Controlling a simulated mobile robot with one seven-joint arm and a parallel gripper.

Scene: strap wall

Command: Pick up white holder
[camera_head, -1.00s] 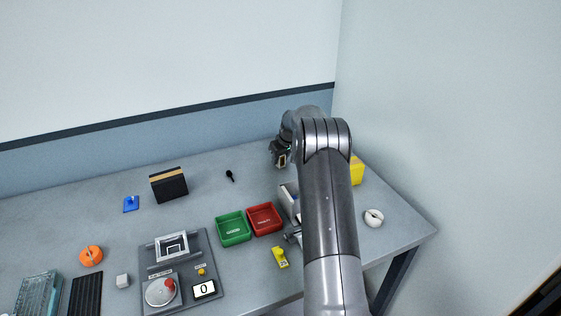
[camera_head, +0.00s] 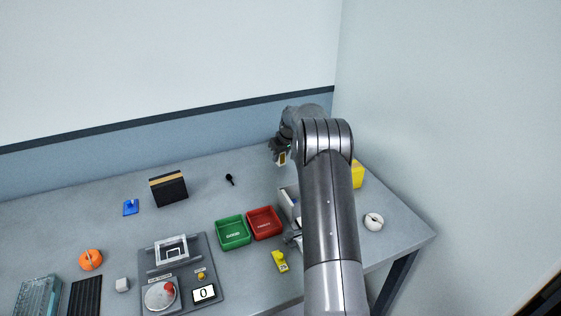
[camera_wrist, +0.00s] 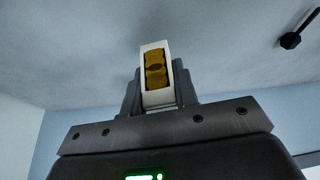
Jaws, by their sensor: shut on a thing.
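The white holder (camera_wrist: 158,98) is a small white rectangular frame with yellow, rounded contents inside. In the wrist view it stands up between my fingers, its lower end in the jaws. My gripper (camera_wrist: 158,104) is shut on it. In the head view the holder (camera_head: 283,158) shows as a small pale piece with a yellow face at the end of my gripper (camera_head: 281,154), over the back right of the table. It appears slightly above the surface; my arm hides part of the area in front.
A grey-white open box (camera_head: 286,201) is partly hidden by my arm. Red (camera_head: 264,222) and green (camera_head: 233,231) trays stand beside it. A yellow block (camera_head: 357,174) and white round item (camera_head: 373,221) are right of my arm. A black tool (camera_head: 230,180) lies left of my gripper.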

